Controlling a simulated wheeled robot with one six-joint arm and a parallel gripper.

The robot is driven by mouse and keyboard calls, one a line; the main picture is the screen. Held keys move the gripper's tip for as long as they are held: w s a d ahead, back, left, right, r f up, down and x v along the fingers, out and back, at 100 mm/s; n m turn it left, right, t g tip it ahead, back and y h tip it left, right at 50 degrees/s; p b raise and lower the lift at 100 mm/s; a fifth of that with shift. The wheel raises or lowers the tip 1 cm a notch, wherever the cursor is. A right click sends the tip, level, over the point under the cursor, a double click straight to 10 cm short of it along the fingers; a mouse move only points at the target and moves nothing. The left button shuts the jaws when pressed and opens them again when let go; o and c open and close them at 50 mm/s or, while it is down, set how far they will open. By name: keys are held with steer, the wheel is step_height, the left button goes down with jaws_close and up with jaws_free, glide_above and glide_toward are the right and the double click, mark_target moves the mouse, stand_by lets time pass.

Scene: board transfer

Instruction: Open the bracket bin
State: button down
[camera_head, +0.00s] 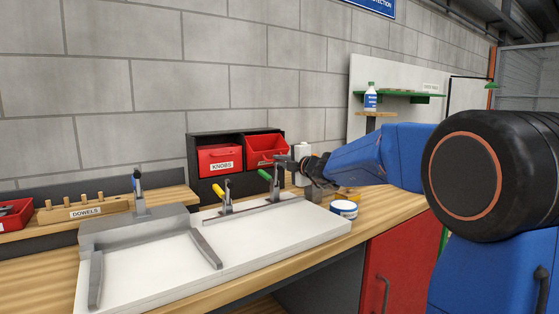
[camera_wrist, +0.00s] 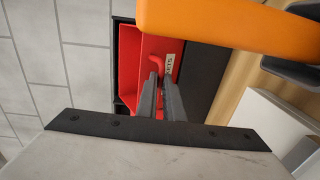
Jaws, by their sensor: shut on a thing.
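The bracket bin (camera_head: 262,145) is the red bin in the right bay of the black two-bay cabinet (camera_head: 193,152). It looks tilted forward, with its inside partly showing at the top. In the wrist view the red bin (camera_wrist: 129,65) shows with a red handle and a partly hidden label ending in "TS". My gripper (camera_wrist: 160,80) is shut on the red handle of the bracket bin. In the head view my gripper (camera_head: 284,162) is at the bin's front and covers part of it and its label.
A red bin labelled KNOBS (camera_head: 220,160) sits in the left bay. Toggle clamps with a yellow handle (camera_head: 217,191) and a green handle (camera_head: 265,175) stand on the white board (camera_head: 150,268) in front. A small tub (camera_head: 344,210) and a white bottle (camera_head: 302,152) are close to my arm.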

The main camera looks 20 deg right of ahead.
steer(key=shift+s+f, duration=0.1)
steer(key=shift+f, duration=0.1)
steer(key=c, duration=1.9)
jaws_free()
steer(key=v, duration=1.7)
steer(key=shift+s, duration=0.2)
steer(key=shift+f, duration=0.15)
